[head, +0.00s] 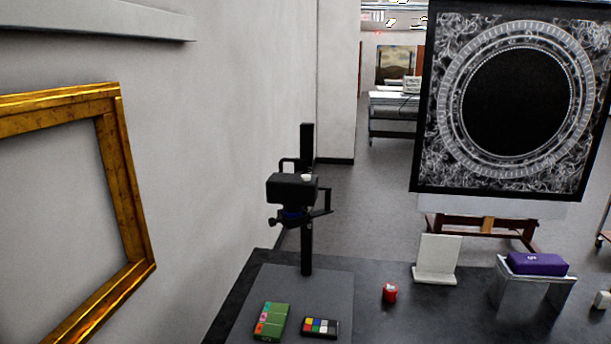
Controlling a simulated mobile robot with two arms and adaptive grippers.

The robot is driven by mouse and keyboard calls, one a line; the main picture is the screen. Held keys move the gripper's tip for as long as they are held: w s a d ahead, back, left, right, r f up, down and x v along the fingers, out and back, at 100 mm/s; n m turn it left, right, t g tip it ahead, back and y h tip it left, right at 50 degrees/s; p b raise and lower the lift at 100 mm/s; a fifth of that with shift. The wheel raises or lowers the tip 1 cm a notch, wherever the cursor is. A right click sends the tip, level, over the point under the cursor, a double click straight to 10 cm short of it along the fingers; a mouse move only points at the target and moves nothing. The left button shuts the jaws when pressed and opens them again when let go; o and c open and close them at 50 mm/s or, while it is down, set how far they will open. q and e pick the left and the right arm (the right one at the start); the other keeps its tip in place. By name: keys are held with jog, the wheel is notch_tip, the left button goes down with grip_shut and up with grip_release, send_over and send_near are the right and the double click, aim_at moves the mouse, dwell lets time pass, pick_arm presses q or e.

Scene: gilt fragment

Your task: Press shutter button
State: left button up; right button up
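A black camera (291,189) is mounted on a dark vertical stand (307,250) at the left side of the dark table. A small pale round button (307,177) shows on top of the camera body; it looks like the shutter button. Dark bracket arms and a knob sit around and below the camera. Neither of my grippers is in view, and nothing touches the camera.
On the table (375,320) are a green box (271,321), a colour chart (320,327), a red container (390,293), a white stand (437,259), and a purple case (537,263) on a metal riser (536,288). A gilt frame (128,190) hangs left. A framed dark panel (520,185) stands right.

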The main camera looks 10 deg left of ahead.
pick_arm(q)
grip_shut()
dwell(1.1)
